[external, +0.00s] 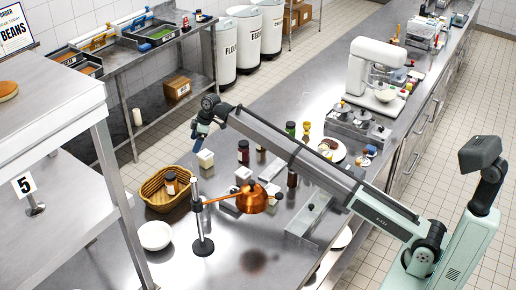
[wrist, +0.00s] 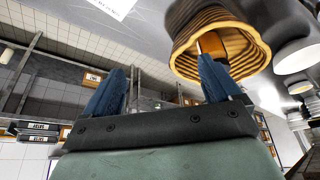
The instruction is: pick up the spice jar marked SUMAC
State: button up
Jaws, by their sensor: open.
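Several small jars stand on the steel counter, and I cannot read SUMAC on any of them. A dark-capped brown jar (external: 171,184) is inside the wicker basket (external: 153,203). Another dark jar (external: 243,153) stands behind the basket, to its right, and a dark red bottle (external: 292,178) stands beyond the copper pan. My gripper (external: 197,133) is in the air above and behind the basket, open and empty. In the wrist view its two blue fingers (wrist: 162,75) are spread apart. The basket (wrist: 187,38) shows there at the upper right, with an orange-brown jar (wrist: 211,45) inside, partly hidden.
A white bowl (external: 155,236) sits in front of the basket. White blocks (external: 206,158) stand behind it. A raised steel shelf (external: 60,120) is at left.

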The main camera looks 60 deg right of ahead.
jog(key=s+d+r+m, duration=0.1)
jog(key=d+r, duration=0.1)
jog(key=d, duration=1)
jog(key=m+g+h, duration=0.3)
jog(key=m, duration=2.5)
send_over(243, 149)
jog(key=w+d, duration=0.2)
jog(key=f, duration=1)
jog(key=s+f, duration=0.1)
jog(key=f, duration=0.3)
jog(key=shift+a+f, duration=0.15)
jog(key=shift+f, duration=0.25)
jog(key=shift+c, duration=0.3)
jog(key=shift+r, duration=0.1)
jog(key=c, duration=1.2)
